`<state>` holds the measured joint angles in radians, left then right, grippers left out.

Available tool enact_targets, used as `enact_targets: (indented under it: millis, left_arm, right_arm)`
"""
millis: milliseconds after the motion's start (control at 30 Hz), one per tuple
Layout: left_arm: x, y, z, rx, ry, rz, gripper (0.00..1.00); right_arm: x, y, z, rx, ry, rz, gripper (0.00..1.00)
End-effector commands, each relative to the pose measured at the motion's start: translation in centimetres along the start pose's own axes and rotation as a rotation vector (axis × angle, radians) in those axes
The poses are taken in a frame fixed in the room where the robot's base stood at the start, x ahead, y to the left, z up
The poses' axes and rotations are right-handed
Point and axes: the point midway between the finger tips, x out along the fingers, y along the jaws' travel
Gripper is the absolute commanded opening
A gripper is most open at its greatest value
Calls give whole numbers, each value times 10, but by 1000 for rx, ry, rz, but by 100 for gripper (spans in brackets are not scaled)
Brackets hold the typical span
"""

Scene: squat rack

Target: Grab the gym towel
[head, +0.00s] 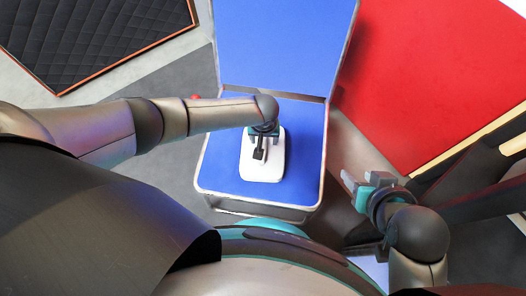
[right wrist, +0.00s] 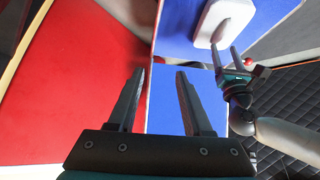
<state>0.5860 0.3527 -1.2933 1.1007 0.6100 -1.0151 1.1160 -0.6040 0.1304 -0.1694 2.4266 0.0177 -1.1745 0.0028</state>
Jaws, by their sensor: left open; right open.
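The gym towel (head: 262,173) is a white, rounded-rectangular folded shape lying on the blue seat (head: 305,140). It also shows near the top of the right wrist view (right wrist: 209,28). My left gripper (head: 259,153) is over the towel and hides its upper part in the head view. Its fingers are open and reach to the towel; I cannot tell whether they touch it. My right gripper (head: 355,183) is open and empty, to the right of the seat and apart from the towel. Its two fingers are spread in the right wrist view (right wrist: 158,82).
A blue backrest (head: 284,40) rises behind the seat. A large red surface (head: 435,70) lies to the right, with a pale edge strip. A black quilted panel with orange trim (head: 90,35) is at the upper left. Grey floor shows left of the seat.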

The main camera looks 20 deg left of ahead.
Motion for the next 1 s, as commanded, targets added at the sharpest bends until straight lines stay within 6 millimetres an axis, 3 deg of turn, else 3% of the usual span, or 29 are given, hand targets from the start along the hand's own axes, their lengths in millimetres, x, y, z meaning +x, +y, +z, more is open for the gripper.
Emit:
enact_targets:
  millis: [500,1000]
  left_arm:
    - [19,-2,2,0,1,0,67]
    - [37,-4,4,0,0,-1,67]
  right_arm:
    - [20,-29,-22,3,265,-78,50]
    - [20,-56,-40,36,537,-154,50]
